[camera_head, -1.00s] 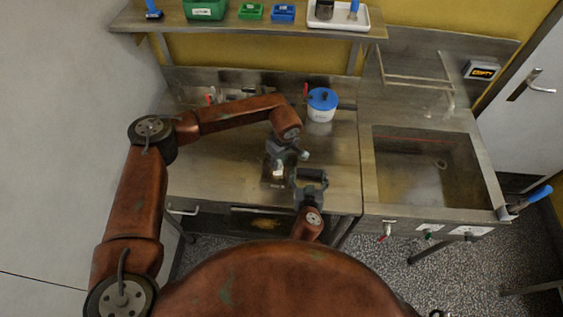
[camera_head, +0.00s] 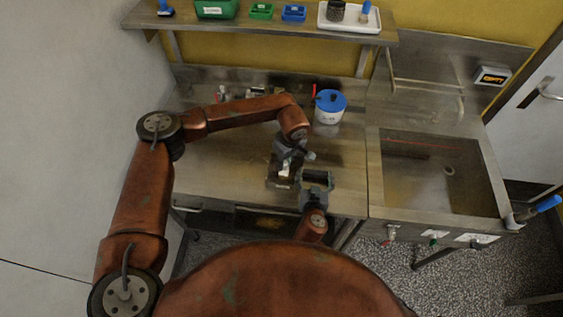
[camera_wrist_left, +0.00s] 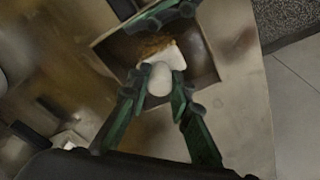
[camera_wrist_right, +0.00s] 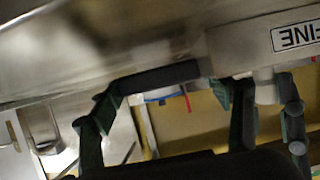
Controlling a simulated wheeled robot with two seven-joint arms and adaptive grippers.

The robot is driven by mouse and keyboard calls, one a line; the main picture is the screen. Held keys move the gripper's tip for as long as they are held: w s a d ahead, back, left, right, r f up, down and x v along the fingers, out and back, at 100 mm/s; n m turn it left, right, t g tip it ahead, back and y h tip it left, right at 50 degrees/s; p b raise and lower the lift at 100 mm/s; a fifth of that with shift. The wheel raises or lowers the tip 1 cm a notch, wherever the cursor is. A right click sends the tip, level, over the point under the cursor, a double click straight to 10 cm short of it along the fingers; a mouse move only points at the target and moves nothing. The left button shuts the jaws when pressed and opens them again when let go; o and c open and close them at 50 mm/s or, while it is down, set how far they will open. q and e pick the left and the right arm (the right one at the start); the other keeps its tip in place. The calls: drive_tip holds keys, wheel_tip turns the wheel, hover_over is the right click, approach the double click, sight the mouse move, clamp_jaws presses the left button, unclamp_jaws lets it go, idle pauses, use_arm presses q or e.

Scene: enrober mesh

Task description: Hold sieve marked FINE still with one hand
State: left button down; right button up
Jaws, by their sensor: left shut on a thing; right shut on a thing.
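The sieve marked FINE shows in the right wrist view as a metal wall with an upside-down label (camera_wrist_right: 297,36). My right gripper (camera_wrist_right: 268,112) is shut on a pale stub below that wall; in the head view it (camera_head: 316,184) is at the counter's front edge. My left gripper (camera_head: 288,158) is just left of it, over a small dark square frame. In the left wrist view my left gripper (camera_wrist_left: 160,95) is shut on a white piece (camera_wrist_left: 160,77), above a square metal recess (camera_wrist_left: 201,62) with a brown patch. Whether this recess is the sieve I cannot tell.
A white pot with a blue lid (camera_head: 329,107) stands at the back of the counter (camera_head: 225,160). A sink (camera_head: 435,180) is on the right. A shelf (camera_head: 260,28) above holds green and blue boxes and a white tray (camera_head: 349,24). The counter's left part is mostly clear.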

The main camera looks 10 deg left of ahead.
use_arm(q)
drive_tip(key=shift+d, duration=1)
drive_tip(key=shift+a+f, duration=0.2)
drive_tip(key=shift+a, duration=0.95)
drive_tip(key=shift+a+r, duration=0.1)
drive_tip(key=shift+a, duration=0.85)
wheel_tip(320, 180, up, 6)
drive_tip(key=shift+d, duration=0.1)
use_arm(e)
drive_tip(key=o, duration=1.3)
